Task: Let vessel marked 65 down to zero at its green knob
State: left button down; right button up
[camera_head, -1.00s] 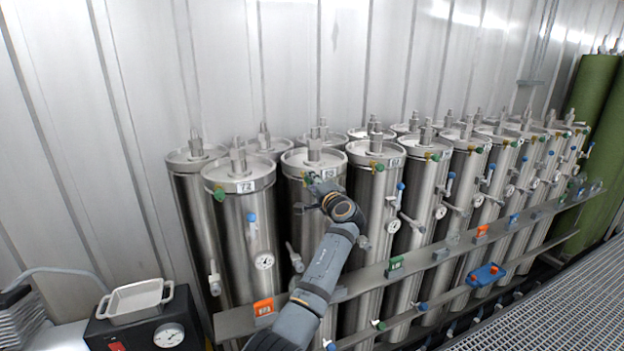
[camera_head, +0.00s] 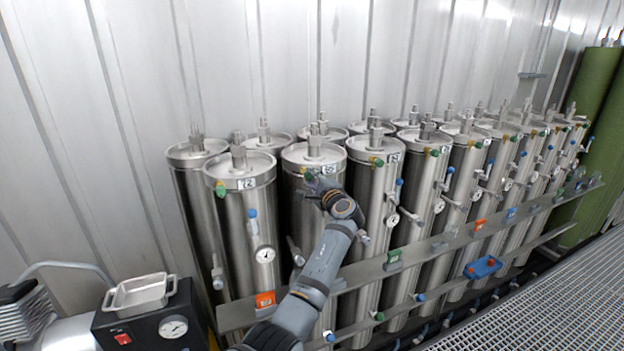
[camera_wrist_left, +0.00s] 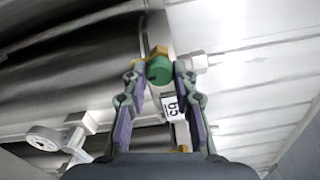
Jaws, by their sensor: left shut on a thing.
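The vessel marked 65 (camera_head: 303,215) is a tall upright steel cylinder in the front row, with its label near the top rim. The label 65 (camera_wrist_left: 171,107) also shows in the wrist view, beside my fingers. The green knob (camera_wrist_left: 160,70) sits on a small brass fitting at the vessel's top. My left gripper (camera_head: 318,182) reaches across the vessel's front to this knob. In the wrist view its fingers (camera_wrist_left: 160,78) are shut on the knob from both sides. In the head view the hand mostly hides the knob. My right gripper is in neither view.
The vessel marked 72 (camera_head: 235,225) stands close on the left, and another vessel (camera_head: 370,215) close on the right. A steel rail (camera_head: 425,253) with coloured tags runs across the front. A pump with a tray (camera_head: 140,294) stands at lower left.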

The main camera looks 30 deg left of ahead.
pick_arm(q)
jog(key=shift+f, duration=0.15)
jog(key=c, duration=1.1)
grip_release()
jog(key=shift+d, duration=0.1)
jog(key=shift+o, duration=0.2)
jog(key=v, duration=0.7)
jog(key=shift+s+d, duration=0.15)
jog(key=shift+d, duration=0.05)
